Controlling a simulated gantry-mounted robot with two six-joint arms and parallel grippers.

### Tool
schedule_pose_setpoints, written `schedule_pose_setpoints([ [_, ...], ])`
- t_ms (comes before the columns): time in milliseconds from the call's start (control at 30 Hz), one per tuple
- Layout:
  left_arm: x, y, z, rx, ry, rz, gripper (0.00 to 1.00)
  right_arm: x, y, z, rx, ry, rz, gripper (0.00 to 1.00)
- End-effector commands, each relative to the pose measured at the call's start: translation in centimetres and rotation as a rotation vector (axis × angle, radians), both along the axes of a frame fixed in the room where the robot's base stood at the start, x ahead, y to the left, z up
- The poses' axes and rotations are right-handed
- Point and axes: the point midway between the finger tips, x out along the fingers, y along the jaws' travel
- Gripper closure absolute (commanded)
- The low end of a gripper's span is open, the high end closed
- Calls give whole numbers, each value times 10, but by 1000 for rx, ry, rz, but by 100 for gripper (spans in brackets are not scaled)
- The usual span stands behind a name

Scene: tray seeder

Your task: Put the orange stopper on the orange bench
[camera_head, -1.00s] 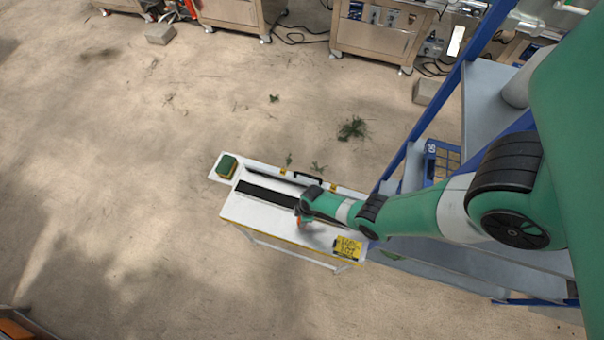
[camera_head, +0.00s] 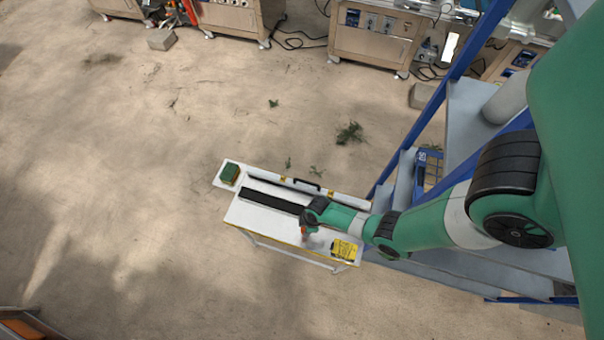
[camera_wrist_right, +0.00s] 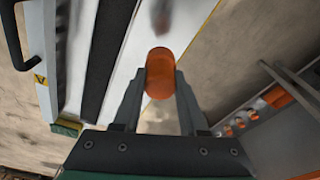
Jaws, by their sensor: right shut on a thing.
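The orange stopper (camera_wrist_right: 160,73) is between the two fingers of my right gripper (camera_wrist_right: 160,85) in the right wrist view, and the fingers are shut on it. In the head view my right gripper (camera_head: 305,232) is over the white seeder table, near its yellow label. The stopper is too small there to make out clearly. An orange surface (camera_head: 22,328) is cut off at the bottom left corner of the head view; I cannot tell whether it is the orange bench. My left gripper is not in view.
Blue-framed steps (camera_head: 452,95) stand to the right. In the wrist view, a rack with orange round pieces (camera_wrist_right: 250,115) lies at right. Floor on the left is clear.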

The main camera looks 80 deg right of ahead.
Motion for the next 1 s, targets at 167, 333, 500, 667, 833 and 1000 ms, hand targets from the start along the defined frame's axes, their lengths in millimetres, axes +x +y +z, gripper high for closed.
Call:
schedule_pose_setpoints([
  [167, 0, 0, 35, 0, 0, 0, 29, -32, 42, 35, -1, 2, 12, 100],
  [333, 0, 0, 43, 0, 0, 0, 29, -50, 69, 47, -1, 0, 8, 100],
  [500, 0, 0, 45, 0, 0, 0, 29, -57, 78, 51, -1, -1, 2, 100],
  [667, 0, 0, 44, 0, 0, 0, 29, -58, 79, 51, -1, -1, 0, 100],
  [833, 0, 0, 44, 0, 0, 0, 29, -58, 79, 50, -1, -1, 0, 100],
  [1000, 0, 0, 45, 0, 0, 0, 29, -59, 79, 50, -1, 0, 28, 100],
])
